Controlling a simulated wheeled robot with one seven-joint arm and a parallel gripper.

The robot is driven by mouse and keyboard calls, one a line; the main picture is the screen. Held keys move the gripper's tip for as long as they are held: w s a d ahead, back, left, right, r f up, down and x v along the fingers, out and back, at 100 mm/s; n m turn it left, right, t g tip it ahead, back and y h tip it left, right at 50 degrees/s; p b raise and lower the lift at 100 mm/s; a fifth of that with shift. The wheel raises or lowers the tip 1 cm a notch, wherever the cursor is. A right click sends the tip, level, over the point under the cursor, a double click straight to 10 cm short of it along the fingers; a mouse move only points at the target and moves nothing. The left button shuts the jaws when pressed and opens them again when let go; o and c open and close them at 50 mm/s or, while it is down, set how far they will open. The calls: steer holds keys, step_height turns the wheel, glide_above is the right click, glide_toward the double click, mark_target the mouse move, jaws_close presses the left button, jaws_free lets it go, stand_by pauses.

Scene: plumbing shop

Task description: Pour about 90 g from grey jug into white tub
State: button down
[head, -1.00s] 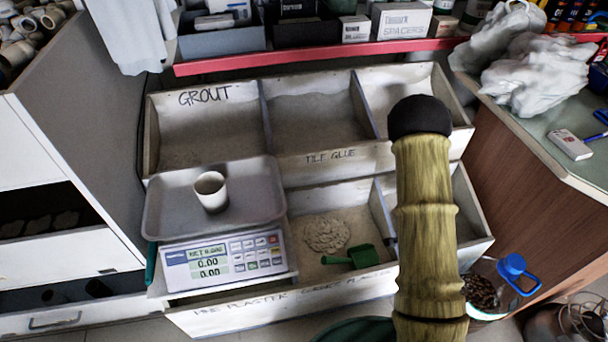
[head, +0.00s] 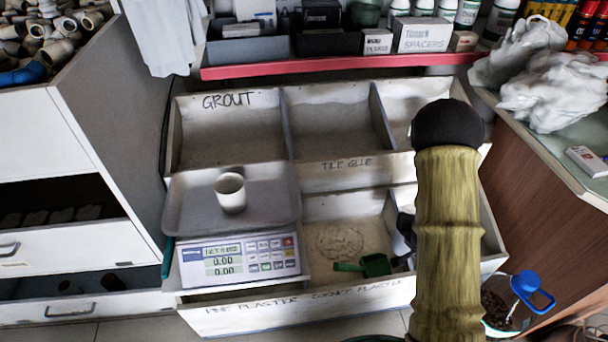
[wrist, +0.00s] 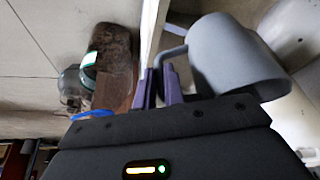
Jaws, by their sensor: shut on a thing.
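The white tub (head: 231,192) stands upright on the metal tray of the scale (head: 240,258), whose display reads 0.00. In the wrist view, my gripper (wrist: 164,82) has its purple fingers shut on the handle of the grey jug (wrist: 235,55). The jug's body is to the right of the fingers. I cannot see into it, so its contents are hidden. In the head view my arm covers most of the gripper area; a small grey and black part shows at the arm's left edge, right of the scale and apart from the tub.
Divided bins labelled GROUT (head: 228,130) and TILE GLUE (head: 340,130) stand behind the scale. A green scoop (head: 374,265) lies in the front bin. A red-edged shelf (head: 340,64) is above. A container with a blue handle (head: 530,288) stands at lower right, beside the counter (head: 535,190).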

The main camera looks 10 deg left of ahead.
steer(key=w+a+r+n+t+y, duration=0.1)
steer(key=w+a+r+n+y, duration=0.2)
steer(key=a+r+n, duration=0.3)
steer(key=a+n, duration=0.2)
steer(key=n, duration=0.1)
steer(key=shift+w+a+r, duration=0.25)
steer(key=shift+r, duration=0.1)
stand_by(0.3)
stand_by(0.4)
